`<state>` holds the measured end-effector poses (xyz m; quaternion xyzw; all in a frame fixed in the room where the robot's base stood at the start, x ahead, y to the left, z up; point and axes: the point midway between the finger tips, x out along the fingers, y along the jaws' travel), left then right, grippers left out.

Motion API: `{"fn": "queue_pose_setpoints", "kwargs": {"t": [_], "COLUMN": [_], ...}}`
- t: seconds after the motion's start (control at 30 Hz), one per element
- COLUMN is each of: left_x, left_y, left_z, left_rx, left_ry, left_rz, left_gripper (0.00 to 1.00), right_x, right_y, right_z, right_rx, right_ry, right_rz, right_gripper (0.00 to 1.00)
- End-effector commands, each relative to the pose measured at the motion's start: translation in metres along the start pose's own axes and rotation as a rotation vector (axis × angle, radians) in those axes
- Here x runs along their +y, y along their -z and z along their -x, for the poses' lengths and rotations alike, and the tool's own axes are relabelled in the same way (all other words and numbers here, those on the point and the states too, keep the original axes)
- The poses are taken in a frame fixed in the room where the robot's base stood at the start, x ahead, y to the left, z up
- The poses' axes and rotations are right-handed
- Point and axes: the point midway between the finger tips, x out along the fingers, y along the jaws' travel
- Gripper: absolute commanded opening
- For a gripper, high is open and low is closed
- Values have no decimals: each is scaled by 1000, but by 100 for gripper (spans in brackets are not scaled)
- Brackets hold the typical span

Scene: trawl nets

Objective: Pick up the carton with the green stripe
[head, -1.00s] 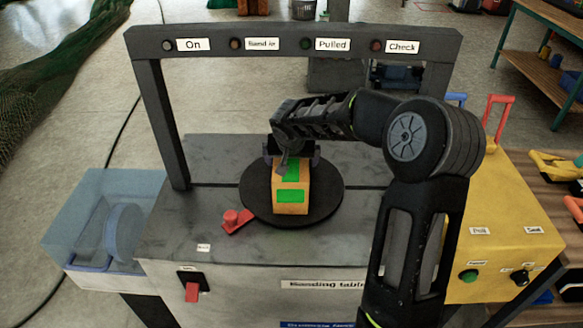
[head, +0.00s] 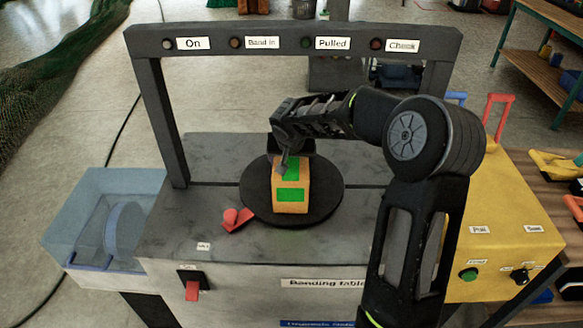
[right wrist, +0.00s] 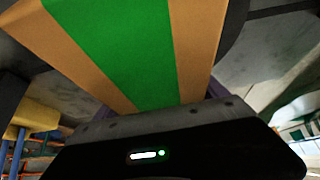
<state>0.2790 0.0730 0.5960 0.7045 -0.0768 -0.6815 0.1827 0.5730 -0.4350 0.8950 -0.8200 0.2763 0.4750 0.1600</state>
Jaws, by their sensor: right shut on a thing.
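The orange carton with the green stripe (head: 291,195) stands on the round dark turntable (head: 328,204) of the banding table, under the frame. My right gripper (head: 291,160) is at the carton's far upper end, shut on it. In the right wrist view the carton (right wrist: 110,45) fills the top, its broad green stripe between two orange bands, close against the gripper. The fingertips are mostly hidden in both views. I cannot tell whether the carton is clear of the turntable. My left gripper is not in view.
A dark frame (head: 288,43) with lamps labelled On, Band in, Pulled and Check spans the table. A red lever (head: 237,219) sits left of the turntable. A clear blue bin (head: 105,225) is at the left, a yellow control box (head: 510,228) at the right.

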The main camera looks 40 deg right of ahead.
Motion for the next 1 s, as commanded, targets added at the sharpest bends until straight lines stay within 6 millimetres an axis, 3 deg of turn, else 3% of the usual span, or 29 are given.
{"fn": "queue_pose_setpoints", "kwargs": {"t": [0.6, 1.0], "left_x": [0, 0], "left_y": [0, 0], "left_z": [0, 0], "left_rx": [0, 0], "left_ry": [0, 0], "left_rz": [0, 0], "left_gripper": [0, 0], "right_x": [0, -1], "right_y": [0, 8], "right_z": [0, 10], "right_rx": [0, 7], "right_ry": [0, 2], "right_rz": [0, 0], "right_gripper": [9, 9]}}
